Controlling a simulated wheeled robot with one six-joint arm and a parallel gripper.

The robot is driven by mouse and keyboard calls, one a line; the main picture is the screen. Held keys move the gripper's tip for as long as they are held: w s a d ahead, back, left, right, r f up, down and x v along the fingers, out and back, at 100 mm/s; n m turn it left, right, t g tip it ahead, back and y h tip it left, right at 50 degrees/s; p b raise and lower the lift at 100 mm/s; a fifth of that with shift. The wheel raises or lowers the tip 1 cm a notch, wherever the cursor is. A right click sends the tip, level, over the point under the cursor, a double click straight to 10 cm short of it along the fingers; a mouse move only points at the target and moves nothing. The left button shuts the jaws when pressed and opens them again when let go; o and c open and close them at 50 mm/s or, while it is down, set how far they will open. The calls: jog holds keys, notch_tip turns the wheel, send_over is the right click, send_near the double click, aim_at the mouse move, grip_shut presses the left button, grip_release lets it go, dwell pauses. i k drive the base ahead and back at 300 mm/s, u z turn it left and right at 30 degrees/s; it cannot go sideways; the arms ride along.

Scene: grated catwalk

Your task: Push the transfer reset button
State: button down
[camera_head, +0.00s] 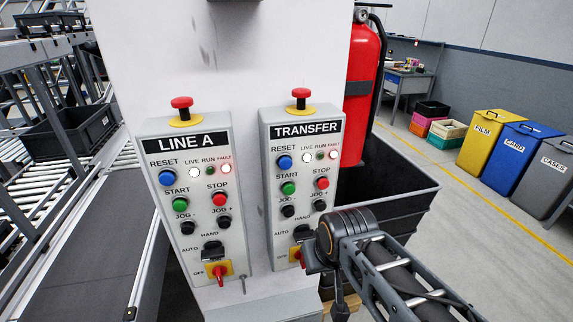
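The TRANSFER box (266,170) is a light grey control panel on the right of a white column. Its blue RESET button (285,162) is at the upper left of the panel, under the TRANSFER label and above the green START button (288,188). The red FAULT lamp (333,154) beside it is lit. The reset button is in plain view with nothing touching it. My arm comes in from the lower right, and its dark joint covers the lower right corner of the panel. I cannot make out my gripper's fingers.
A similar LINE A box (152,215) with its own blue RESET button (166,177) stands to the left. Red mushroom buttons top both boxes. A fire extinguisher (361,95) hangs right of the column above a dark bin (405,185). A conveyor (95,230) runs at left.

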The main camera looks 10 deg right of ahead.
aim_at(285, 162)
jog(key=z, duration=0.95)
jog(key=k, duration=1.7)
jog(key=u, duration=0.75)
jog(key=i, duration=1)
jog(key=z, duration=0.05)
